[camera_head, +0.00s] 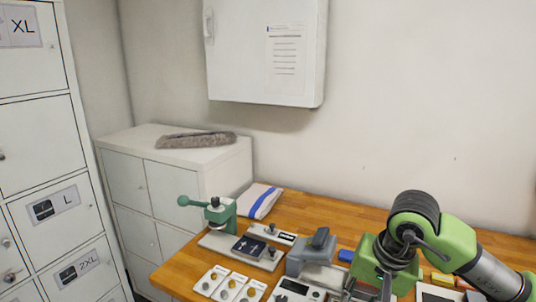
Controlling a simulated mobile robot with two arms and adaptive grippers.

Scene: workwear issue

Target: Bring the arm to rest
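My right arm comes in from the lower right, green and black with a silver link, bent over the right part of the wooden table (330,214). Its wrist end, with dark gripper parts (386,284), points down near the bottom edge. The fingertips are hidden or cut off, so I cannot tell whether that gripper is open, shut or holding anything. My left arm and gripper are out of view.
A green hand press (220,214), a grey device (311,252), cards with round pieces (228,288) and a folded white-and-blue cloth (260,200) occupy the table. Lockers (40,130) stand left. A wall cabinet (245,50) hangs behind. Bare wood lies along the back edge.

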